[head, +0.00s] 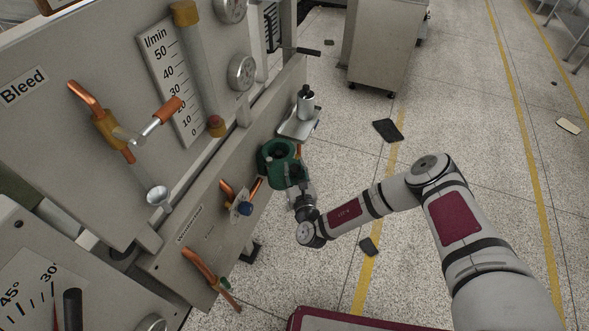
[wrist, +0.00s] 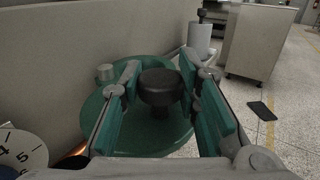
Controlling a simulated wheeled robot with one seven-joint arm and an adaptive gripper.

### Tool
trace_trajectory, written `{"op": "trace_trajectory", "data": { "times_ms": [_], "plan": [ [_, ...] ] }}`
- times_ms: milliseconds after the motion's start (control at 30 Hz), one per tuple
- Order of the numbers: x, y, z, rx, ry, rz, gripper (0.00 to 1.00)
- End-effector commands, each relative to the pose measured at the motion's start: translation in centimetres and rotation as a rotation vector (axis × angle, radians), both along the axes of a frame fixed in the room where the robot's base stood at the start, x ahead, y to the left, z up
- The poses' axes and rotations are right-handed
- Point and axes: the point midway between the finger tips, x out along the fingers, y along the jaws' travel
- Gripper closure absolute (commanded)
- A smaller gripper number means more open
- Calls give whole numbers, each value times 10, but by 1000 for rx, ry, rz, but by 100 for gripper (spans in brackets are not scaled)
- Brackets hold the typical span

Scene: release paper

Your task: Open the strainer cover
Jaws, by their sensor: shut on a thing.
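The strainer (head: 272,160) is a green round body on the side of the grey panel, in the middle of the head view. In the wrist view its green round cover (wrist: 100,128) fills the centre, with a dark round knob (wrist: 162,88) on a short stem. My gripper (wrist: 160,80) has its two fingers with green pads on either side of the knob, shut on it. In the head view my gripper (head: 292,180) reaches the strainer from the lower right. Whether the cover sits fully on the body cannot be told.
A copper-handled valve with a blue part (head: 243,208) is close at the lower left. The grey panel (head: 110,190) bounds the left. Speckled floor (head: 340,150) is open to the right.

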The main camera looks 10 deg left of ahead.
Motion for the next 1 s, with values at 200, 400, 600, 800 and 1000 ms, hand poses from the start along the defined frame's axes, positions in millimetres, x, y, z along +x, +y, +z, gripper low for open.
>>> {"op": "trace_trajectory", "data": {
  "times_ms": [200,400,600,800,1000],
  "plan": [
    [1,0,1,1,-3,0,50],
    [0,0,1,0,-1,1,50],
    [-16,-7,0,0,1,2,50],
    [-53,-22,-1,0,2,1,50],
    [-87,-37,0,1,1,0,50]
  ]
}}
